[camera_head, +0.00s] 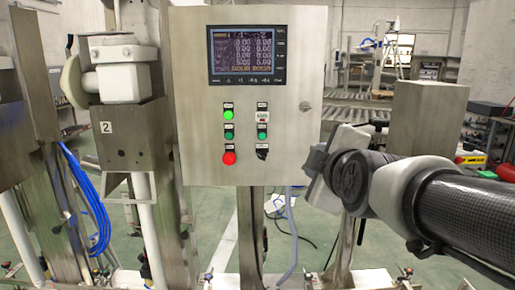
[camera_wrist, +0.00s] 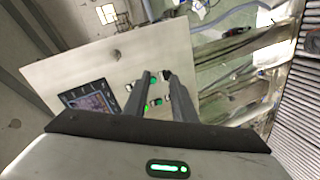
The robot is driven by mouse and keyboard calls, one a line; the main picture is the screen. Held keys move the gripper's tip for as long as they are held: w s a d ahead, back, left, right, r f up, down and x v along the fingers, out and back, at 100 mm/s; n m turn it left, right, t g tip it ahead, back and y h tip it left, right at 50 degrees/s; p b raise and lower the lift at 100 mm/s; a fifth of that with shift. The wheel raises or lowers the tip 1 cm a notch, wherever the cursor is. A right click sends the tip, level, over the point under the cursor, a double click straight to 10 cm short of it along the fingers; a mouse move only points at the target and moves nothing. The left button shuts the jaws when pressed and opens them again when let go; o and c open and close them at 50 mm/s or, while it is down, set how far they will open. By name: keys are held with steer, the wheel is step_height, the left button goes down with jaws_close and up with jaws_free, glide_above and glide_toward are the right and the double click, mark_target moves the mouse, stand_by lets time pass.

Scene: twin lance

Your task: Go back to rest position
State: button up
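In the wrist view, my gripper (camera_wrist: 160,78) shows two dark fingers with a gap between them, empty. They point toward the buttons of a steel control box (camera_wrist: 160,45); I cannot tell how far off the fingertips are. In the head view, the control box (camera_head: 290,60) stands upright at the centre. My arm (camera_head: 470,215) reaches in from the right, and its far end is beside the box's lower right edge. The fingers cannot be made out there.
The box has a lit screen (camera_head: 247,54), a bright green button (camera_head: 228,114), a red button (camera_head: 228,157) and a black selector switch (camera_head: 262,152). Steel posts and a blue hose bundle (camera_head: 98,205) stand left.

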steer(key=s+d+f+m+g, duration=0.2)
steer(key=s+f+m+g, duration=0.7)
steer(key=s+f+m, duration=0.75)
steer(key=s+r+n+p, duration=0.1)
steer(key=r+p, duration=0.9)
steer(key=s+r+n+p, duration=0.1)
steer(key=s+r+p, duration=0.1)
steer(key=r+p, duration=0.8)
steer(key=shift+s+r+h, duration=0.25)
steer(key=shift+r+h, duration=0.15)
steer(key=shift+r, duration=0.25)
